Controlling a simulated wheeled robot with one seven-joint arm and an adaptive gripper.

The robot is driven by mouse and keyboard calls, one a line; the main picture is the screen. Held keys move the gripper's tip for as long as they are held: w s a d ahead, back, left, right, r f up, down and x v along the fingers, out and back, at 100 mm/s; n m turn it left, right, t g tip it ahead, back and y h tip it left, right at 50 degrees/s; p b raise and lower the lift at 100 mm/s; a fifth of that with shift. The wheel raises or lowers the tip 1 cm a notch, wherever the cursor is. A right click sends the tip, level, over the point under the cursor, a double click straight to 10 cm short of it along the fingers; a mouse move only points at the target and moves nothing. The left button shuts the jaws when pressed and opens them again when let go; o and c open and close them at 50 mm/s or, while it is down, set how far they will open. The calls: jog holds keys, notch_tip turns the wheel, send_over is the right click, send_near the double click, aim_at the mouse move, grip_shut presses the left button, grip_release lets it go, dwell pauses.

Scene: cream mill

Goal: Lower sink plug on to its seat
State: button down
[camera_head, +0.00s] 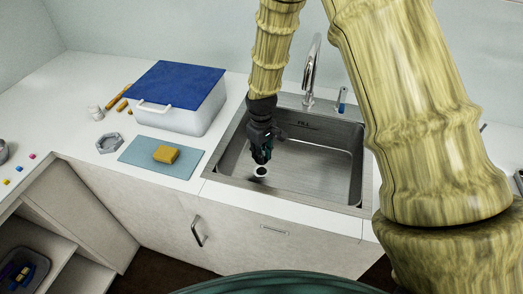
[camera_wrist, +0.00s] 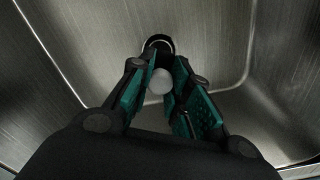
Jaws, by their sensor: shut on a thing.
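My gripper (camera_head: 262,154) points down inside the steel sink (camera_head: 320,172), near its front left. In the wrist view its two green-padded fingers (camera_wrist: 164,82) are shut on the sink plug, whose pale rounded knob (camera_wrist: 160,80) shows between them. Just past the fingertips is a dark round shape with a bright rim (camera_wrist: 158,42). A pale ring with a dark middle (camera_head: 261,171) shows just below my gripper in the head view. I cannot tell whether this is the drain seat or part of the plug, or whether plug and seat touch.
The tap (camera_head: 312,65) stands behind the sink, with a small bottle (camera_head: 342,98) to its right. On the counter to the left are a blue-lidded box (camera_head: 180,118), a yellow sponge (camera_head: 166,154) on a blue mat (camera_head: 140,158), and a grey hexagonal dish (camera_head: 109,143). The sink's right side is clear.

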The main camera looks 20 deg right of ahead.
jog(key=shift+f+b, duration=0.9)
jog(key=shift+f, duration=1.65)
jog(key=shift+f+p, duration=0.35)
jog(key=shift+f, duration=0.15)
jog(key=c, duration=0.8)
grip_release()
jog(key=shift+r, duration=0.15)
jog(key=shift+r+p, duration=1.25)
jog(key=shift+r, duration=0.15)
jog(key=shift+r, duration=0.1)
jog(key=shift+r+p, duration=1.2)
jog(key=shift+r, duration=0.2)
